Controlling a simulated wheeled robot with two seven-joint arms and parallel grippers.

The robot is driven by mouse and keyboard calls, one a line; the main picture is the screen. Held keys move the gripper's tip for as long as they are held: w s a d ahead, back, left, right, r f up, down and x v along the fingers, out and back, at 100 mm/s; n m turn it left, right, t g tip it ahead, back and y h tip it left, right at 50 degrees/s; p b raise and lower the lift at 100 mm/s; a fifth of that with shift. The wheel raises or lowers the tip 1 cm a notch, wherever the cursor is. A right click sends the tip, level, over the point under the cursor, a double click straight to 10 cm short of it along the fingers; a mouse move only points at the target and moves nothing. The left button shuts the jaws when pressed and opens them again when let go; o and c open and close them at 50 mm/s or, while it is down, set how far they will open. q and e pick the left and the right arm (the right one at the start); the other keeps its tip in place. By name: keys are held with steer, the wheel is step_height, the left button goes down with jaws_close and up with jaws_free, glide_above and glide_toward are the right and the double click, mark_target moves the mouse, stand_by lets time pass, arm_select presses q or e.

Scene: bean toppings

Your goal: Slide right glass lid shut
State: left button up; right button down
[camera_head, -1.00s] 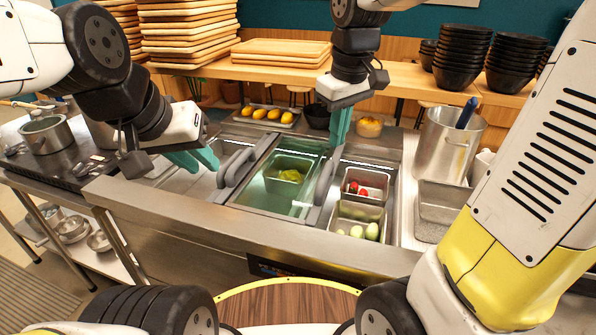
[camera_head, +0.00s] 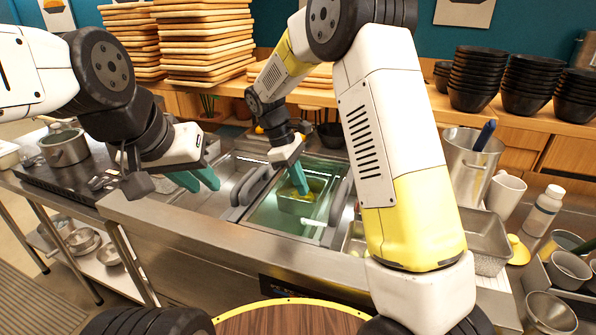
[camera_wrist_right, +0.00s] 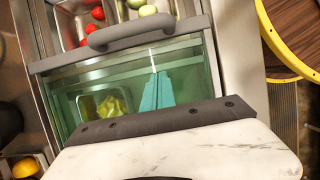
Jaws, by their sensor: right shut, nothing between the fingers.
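The right glass lid (camera_head: 277,215) is a greenish pane over the middle of the counter well, with a grey bar handle (camera_head: 338,203) along its right edge. In the right wrist view, the handle (camera_wrist_right: 145,32) crosses the top, and trays of red and pale green food lie uncovered beyond it. A metal pan of yellow-green food (camera_wrist_right: 104,104) shows through the glass. My right gripper (camera_head: 301,182) is shut and empty above the glass, left of the handle and apart from it. Its teal fingers also show in the wrist view (camera_wrist_right: 157,93). My left gripper (camera_head: 200,180) is open and empty, left of another grey handle (camera_head: 245,186).
My right forearm hides part of the right-hand trays. A steel pot (camera_head: 466,165), a white mug (camera_head: 503,193) and a bottle (camera_head: 543,210) stand at the right. Stacked black bowls (camera_head: 478,80) and wooden boards (camera_head: 205,45) stand on the back shelf.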

mark_target(322, 215)
steer(key=x, duration=0.6)
steer(key=shift+r, duration=0.1)
steer(key=shift+s+d+r, duration=0.1)
steer(key=shift+s+d, duration=0.15)
steer(key=shift+d, duration=0.35)
steer(key=shift+s+d+r, duration=0.1)
steer(key=shift+s+d, duration=0.15)
steer(key=shift+d, duration=0.35)
steer(key=shift+s+d, duration=0.2)
steer(key=shift+d, duration=0.4)
steer(key=s+d, duration=0.4)
steer(key=d, duration=0.5)
steer(key=s+d, duration=0.4)
steer(key=d, duration=0.6)
